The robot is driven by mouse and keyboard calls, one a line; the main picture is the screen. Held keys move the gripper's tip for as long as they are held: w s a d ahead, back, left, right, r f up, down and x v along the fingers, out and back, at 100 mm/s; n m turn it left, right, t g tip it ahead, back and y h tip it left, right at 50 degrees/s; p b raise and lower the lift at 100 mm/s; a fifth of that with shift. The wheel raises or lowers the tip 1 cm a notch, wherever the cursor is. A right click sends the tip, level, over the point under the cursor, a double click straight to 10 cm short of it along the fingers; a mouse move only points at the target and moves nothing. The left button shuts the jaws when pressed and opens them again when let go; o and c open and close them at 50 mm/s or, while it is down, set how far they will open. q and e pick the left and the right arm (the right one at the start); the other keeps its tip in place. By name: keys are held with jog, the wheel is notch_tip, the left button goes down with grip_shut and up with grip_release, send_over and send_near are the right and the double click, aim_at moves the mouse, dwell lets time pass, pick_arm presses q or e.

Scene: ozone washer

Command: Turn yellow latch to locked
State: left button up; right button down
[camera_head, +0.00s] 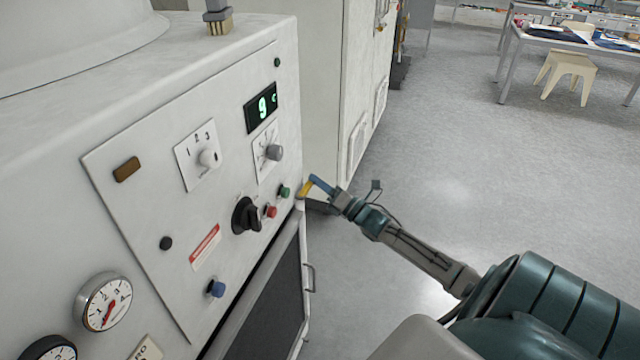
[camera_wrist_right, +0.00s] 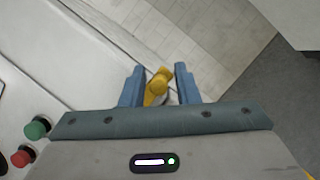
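The yellow latch (camera_head: 304,190) sits at the right edge of the white machine, beside the green button. In the right wrist view the yellow latch (camera_wrist_right: 157,86) has a rounded knob and lies between two blue fingers. My right gripper (camera_head: 313,185) reaches it from the right in the head view. In the wrist view my right gripper (camera_wrist_right: 160,72) is open, one finger on each side of the latch, with visible gaps. The latch's base is partly hidden by the gripper body. My left gripper is in neither view.
The panel holds a black rotary knob (camera_head: 246,215), a red button (camera_head: 271,211) and a green button (camera_head: 285,191) near the latch. A door handle (camera_head: 310,278) projects below. A white cabinet (camera_head: 318,90) stands behind. Open floor (camera_head: 450,150) lies to the right.

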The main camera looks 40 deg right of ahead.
jog(key=shift+f, duration=0.2)
dwell(0.5)
jog(key=shift+s+f+m+p, duration=0.1)
jog(key=shift+f+m+p, duration=0.05)
jog(key=shift+m+p, duration=0.2)
jog(key=shift+a+f+m+h+p, duration=0.1)
jog(key=shift+f+m+h+p, duration=0.25)
jog(key=shift+m, duration=0.3)
jog(key=a+f+m+g+p, duration=0.1)
jog(key=m+p, duration=0.3)
jog(key=p, duration=0.1)
jog(key=s+a+f+m+g+p, duration=0.1)
jog(key=a+f+m+g+p, duration=0.1)
jog(key=m+p, duration=0.2)
jog(key=s+a+f+m+g+p, duration=0.1)
jog(key=f+m+g+p, duration=0.1)
jog(key=m+p, duration=0.2)
jog(key=shift+s+a+m+h+p, duration=0.15)
jog(key=shift+a+m+h+p, duration=0.2)
jog(key=shift+p, duration=1.05)
jog(key=shift+s+a+f+m+g+p, duration=0.15)
jog(key=shift+a+f+m+g+p, duration=0.25)
jog(key=shift+p, duration=0.7)
jog(key=shift+r, duration=0.1)
